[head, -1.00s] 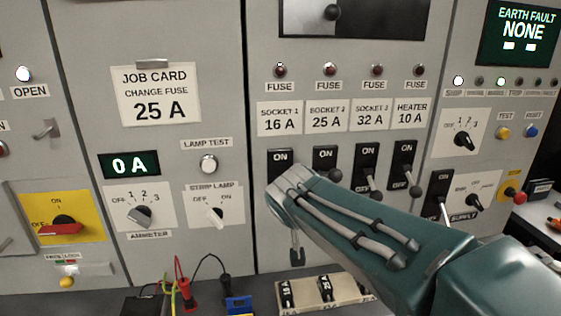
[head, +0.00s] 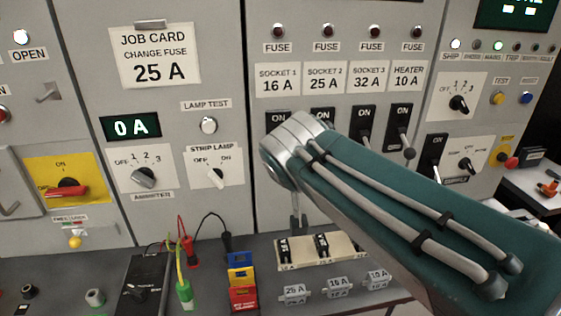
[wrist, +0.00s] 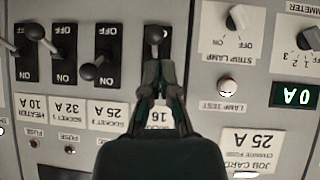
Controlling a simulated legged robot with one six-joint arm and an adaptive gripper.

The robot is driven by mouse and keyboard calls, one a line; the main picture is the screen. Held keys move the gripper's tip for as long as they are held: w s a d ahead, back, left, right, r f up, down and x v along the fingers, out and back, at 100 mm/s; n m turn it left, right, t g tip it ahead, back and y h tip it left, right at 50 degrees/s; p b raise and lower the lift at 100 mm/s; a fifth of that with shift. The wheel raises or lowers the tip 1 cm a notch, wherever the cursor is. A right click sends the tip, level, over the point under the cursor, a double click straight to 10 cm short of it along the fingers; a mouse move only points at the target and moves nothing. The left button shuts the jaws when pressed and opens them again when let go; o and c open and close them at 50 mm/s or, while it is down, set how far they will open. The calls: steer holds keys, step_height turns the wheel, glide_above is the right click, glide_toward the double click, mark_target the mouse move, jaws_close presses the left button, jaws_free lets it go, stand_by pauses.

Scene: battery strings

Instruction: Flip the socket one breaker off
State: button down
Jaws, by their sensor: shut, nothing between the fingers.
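The socket one breaker is a black plate under the "SOCKET 1 16 A" label; in the head view only its upper end (head: 277,119) with "ON" shows, the rest behind my arm. In the wrist view, which is upside down, the breaker (wrist: 152,50) stands just beyond my gripper (wrist: 158,66). My fingers are together with nothing held. I cannot tell whether they touch the lever.
The socket two breaker (wrist: 104,52) is close beside, its knob (wrist: 89,72) sticking out. The socket three (head: 363,127) and heater (head: 401,125) breakers stand farther right. A fuse tray (head: 346,251) sits on the shelf below. A strip lamp switch (head: 216,172) is left.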

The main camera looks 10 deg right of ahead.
steer(key=s, duration=0.2)
steer(key=s+r, duration=0.1)
steer(key=s, duration=0.1)
steer(key=shift+s+a, duration=0.1)
steer(key=shift+s, duration=0.1)
steer(key=s+d+f+g+y, duration=0.1)
steer(key=s+d+f+g, duration=0.3)
steer(key=s+f, duration=0.9)
steer(key=shift+s+d+f, duration=0.25)
steer(key=shift+d+f, duration=0.05)
steer(key=shift+d, duration=0.7)
